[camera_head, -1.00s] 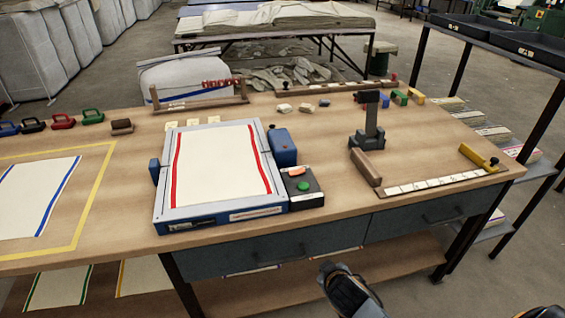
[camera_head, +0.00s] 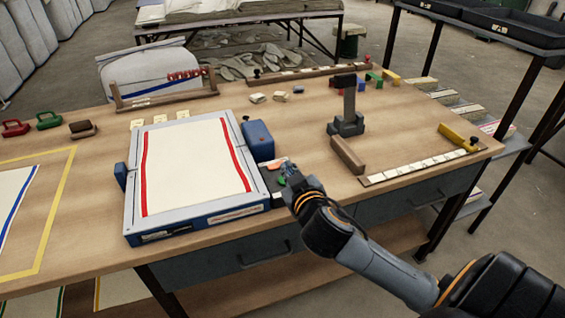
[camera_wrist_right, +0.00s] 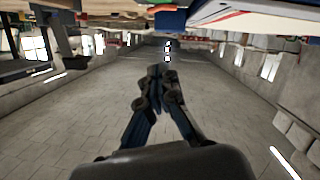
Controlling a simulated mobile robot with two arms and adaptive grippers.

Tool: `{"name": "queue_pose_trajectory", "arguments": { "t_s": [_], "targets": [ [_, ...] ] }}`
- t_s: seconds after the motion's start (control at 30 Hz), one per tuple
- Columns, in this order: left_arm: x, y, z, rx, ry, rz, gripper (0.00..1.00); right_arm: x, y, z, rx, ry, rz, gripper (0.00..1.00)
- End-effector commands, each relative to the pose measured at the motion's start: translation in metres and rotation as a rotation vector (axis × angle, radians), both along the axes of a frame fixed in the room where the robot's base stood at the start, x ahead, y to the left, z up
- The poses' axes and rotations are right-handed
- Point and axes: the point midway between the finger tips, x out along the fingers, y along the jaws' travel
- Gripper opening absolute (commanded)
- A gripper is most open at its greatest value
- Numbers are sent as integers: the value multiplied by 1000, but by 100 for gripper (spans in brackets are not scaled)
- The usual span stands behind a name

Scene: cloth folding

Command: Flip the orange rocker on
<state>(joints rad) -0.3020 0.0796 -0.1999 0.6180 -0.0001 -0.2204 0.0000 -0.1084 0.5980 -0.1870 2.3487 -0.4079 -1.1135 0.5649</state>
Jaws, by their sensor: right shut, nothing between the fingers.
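The orange rocker (camera_head: 275,164) sits on a small dark control box (camera_head: 268,178) at the right side of the blue-framed press board. A green button is on the same box, now partly hidden by my right gripper. My right gripper (camera_head: 289,169) is shut and empty, with its tips just right of the rocker and over or beside the box's right part. I cannot tell whether it touches. In the right wrist view its fingers (camera_wrist_right: 160,72) are together, with nothing between them. My left gripper is not in view.
A white cloth with red stripes (camera_head: 192,165) lies on the board, with a blue block (camera_head: 258,141) at its right edge. A dark upright stand (camera_head: 347,117) and a wooden block (camera_head: 348,155) are to the right. The tabletop between block and stand is mostly clear.

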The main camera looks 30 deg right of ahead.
Motion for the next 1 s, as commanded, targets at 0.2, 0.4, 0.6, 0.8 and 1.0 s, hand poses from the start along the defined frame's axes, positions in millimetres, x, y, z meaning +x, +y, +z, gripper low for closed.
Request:
{"name": "queue_pose_trajectory", "arguments": {
  "t_s": [0.2,0.4,0.6,0.8,1.0],
  "targets": [
    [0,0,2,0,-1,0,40,19,-6,-4,-2,0,0,0],
    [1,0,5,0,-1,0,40,58,-20,-13,-2,0,-1,0],
    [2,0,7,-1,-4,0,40,96,-33,-22,-2,0,-2,0],
    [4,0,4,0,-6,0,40,90,-41,-53,-2,4,1,0],
    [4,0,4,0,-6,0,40,89,-44,-61,0,2,0,0]
  ]
}}
